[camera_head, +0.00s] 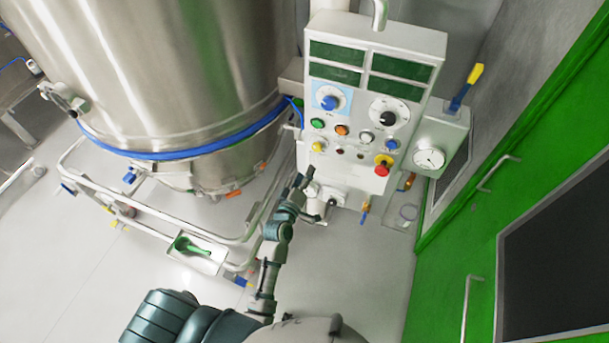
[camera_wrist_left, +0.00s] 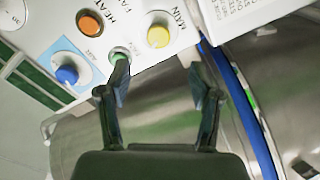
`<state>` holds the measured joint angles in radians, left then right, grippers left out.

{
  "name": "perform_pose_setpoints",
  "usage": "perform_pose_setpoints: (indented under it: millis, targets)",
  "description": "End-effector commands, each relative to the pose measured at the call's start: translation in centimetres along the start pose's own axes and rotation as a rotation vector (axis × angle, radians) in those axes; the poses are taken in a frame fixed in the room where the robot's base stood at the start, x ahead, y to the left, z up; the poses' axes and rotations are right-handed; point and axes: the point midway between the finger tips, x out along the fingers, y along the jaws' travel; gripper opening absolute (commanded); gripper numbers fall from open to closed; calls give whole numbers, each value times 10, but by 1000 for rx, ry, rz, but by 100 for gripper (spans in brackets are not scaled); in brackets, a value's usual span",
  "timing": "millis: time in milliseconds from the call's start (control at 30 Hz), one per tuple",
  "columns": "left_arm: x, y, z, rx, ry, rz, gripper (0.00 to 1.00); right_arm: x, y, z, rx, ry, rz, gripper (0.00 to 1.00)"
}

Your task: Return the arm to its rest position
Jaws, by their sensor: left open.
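My left arm reaches up from the bottom of the head view. Its gripper (camera_head: 303,184) is in front of the lower left part of the control panel (camera_head: 345,205), near the yellow knob. In the left wrist view my left gripper (camera_wrist_left: 160,82) is open, with nothing between its two dark fingers. One fingertip overlaps a small green button (camera_wrist_left: 119,54) in the picture; I cannot tell whether they touch. The yellow knob (camera_wrist_left: 158,36) is just beyond the gap between the fingers. My right gripper is not in view.
A large steel vessel (camera_head: 190,70) with a blue band stands left of the panel. A pipe frame (camera_head: 150,208) with a tray (camera_head: 208,264) runs below it. A red emergency button (camera_head: 382,169) is on the panel. Green doors (camera_head: 450,260) are at right. Some floor (camera_head: 345,270) is clear.

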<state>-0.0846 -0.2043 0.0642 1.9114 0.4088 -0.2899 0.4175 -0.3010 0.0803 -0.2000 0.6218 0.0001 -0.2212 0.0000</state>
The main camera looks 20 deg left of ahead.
Motion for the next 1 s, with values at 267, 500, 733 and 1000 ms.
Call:
perform_pose_setpoints:
  millis: [267, 500, 733, 1000]
  targets:
    - [-2, 0, 0, 0, 0, 0, 64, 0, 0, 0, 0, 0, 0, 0]
    - [-2, 0, 0, 0, 0, 0, 64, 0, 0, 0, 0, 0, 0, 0]
    - [-4, -39, 36, 53, -69, -59, 64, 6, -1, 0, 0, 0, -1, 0]
    - [-54, -199, 171, 292, -368, -276, 64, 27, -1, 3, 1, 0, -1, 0]
